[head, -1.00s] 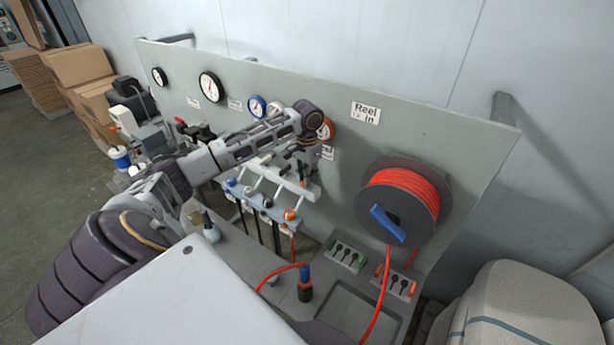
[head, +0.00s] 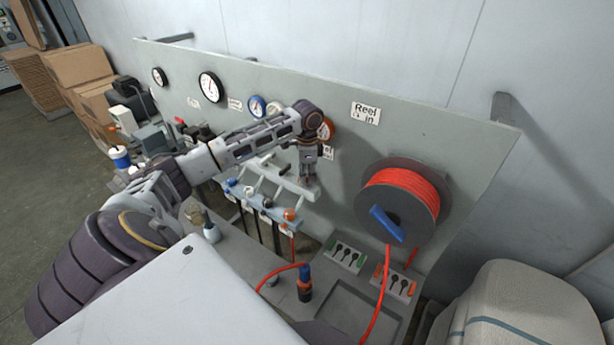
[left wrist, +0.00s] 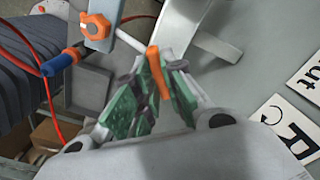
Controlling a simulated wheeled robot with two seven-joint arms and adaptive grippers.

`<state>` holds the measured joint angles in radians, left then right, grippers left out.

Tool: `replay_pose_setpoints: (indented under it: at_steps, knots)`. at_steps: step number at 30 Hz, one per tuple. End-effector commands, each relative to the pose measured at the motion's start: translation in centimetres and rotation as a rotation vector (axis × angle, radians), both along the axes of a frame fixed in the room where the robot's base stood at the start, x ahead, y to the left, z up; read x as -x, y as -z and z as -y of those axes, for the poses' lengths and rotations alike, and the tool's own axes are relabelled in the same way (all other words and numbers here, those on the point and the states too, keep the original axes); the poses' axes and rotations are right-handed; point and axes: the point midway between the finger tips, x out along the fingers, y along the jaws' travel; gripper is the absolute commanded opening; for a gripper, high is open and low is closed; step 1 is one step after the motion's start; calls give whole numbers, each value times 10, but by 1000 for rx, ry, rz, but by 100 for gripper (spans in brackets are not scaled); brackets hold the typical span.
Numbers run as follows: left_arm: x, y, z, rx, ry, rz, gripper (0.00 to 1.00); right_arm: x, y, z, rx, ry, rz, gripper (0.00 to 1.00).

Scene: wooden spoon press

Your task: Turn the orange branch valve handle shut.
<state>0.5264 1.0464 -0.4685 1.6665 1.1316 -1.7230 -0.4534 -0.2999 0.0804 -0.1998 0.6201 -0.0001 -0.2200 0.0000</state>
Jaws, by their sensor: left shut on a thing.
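The orange branch valve handle (left wrist: 157,72) shows in the left wrist view as a narrow orange bar on a pale pipe. My left gripper (left wrist: 154,68) has its green-padded fingers on either side of the bar and is shut on it. In the head view my left gripper (head: 306,178) is at the right end of the pale manifold (head: 272,178), and it hides the handle there. Below it, an orange fitting (head: 290,214) sits on the lower bar; it also shows in the left wrist view (left wrist: 95,26). My right gripper is not in view.
A hose reel (head: 402,202) with red hose and a blue crank stands right of the gripper. Gauges (head: 209,87) and labels line the grey panel (head: 450,135).

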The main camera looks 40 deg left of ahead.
Motion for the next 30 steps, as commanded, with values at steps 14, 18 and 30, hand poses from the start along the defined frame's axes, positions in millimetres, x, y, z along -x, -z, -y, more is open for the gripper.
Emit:
replay_pose_setpoints:
  at_steps: [14,18,30]
  knots:
    - [-1,-1,0,0,370,2,0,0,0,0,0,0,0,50]
    - [-1,-1,0,0,474,3,0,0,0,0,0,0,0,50]
    - [-1,-1,-1,-1,671,3,0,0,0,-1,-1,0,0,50]
